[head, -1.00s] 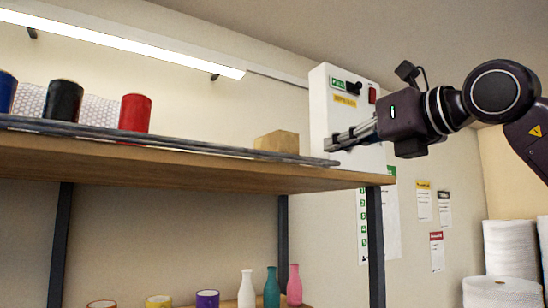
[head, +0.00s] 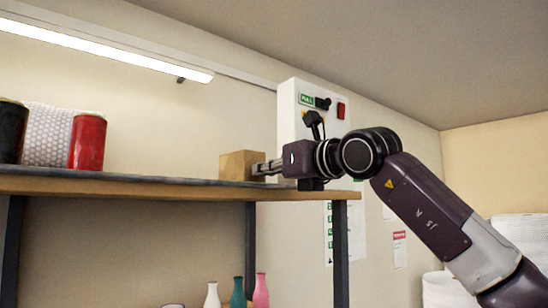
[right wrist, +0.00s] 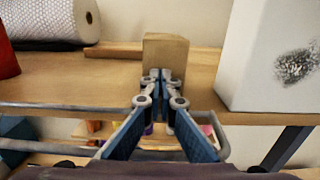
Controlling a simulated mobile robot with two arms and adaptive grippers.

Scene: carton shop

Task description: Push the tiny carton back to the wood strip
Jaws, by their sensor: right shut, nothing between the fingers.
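The tiny carton (head: 237,166) is a small brown box standing on the upper shelf board. It also shows in the right wrist view (right wrist: 165,52), straight ahead of the fingers. My right gripper (head: 258,169) is shut and empty, with its fingertips at the near face of the carton; in the right wrist view the fingertips (right wrist: 161,76) overlap its lower part. Touching or just short of it, I cannot tell. The wood strip (right wrist: 112,49) lies across the shelf behind the carton, partly hidden by it. Whether a gap remains between them is hidden. My left gripper is not in view.
A white box (right wrist: 270,55) stands close to the right of the carton. Bottles (head: 237,292) stand on the lower level.

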